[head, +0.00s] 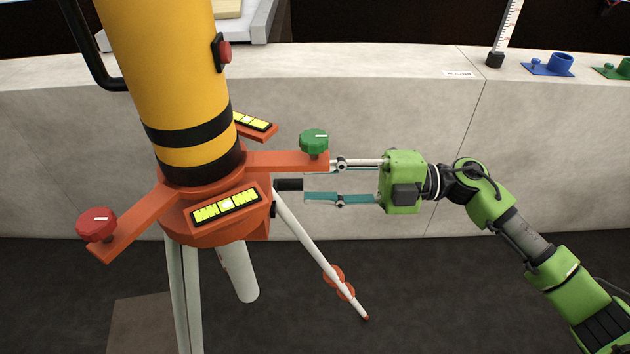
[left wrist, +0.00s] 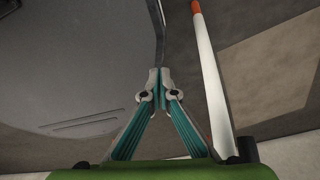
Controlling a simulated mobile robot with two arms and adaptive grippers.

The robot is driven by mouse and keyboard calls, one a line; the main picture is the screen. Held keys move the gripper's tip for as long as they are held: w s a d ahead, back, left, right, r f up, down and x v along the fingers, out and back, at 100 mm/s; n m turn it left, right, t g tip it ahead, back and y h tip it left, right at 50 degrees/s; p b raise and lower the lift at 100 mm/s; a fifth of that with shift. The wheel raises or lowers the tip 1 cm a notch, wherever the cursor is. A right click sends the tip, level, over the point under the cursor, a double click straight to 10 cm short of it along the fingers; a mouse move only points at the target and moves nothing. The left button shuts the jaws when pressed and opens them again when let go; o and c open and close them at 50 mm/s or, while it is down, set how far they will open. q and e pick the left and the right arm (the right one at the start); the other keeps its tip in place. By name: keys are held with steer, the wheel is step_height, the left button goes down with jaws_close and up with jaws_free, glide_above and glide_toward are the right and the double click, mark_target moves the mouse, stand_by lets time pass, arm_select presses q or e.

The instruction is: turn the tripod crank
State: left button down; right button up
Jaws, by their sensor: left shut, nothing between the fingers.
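The tripod has an orange head (head: 215,232) with pale legs, carrying a yellow cylinder (head: 165,70) with black bands. A short black handle (head: 289,184), apparently the crank, sticks out to the right from the head, below the green-knob arm. My right gripper (head: 308,181) comes from the right with its fingers apart, one above and one below the handle's level. Its tips are close to the handle's end; I cannot tell whether they touch. My left gripper (left wrist: 158,74) shows only in the left wrist view, with its fingertips together and empty.
A green knob (head: 314,142) and a red knob (head: 97,223) sit on the head's arms. A pale curved wall (head: 400,110) runs behind, with a blue fixture (head: 550,65) on top. In the left wrist view a white pole (left wrist: 212,80) with an orange end stands beside my left gripper.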

steer(key=d, duration=1.1)
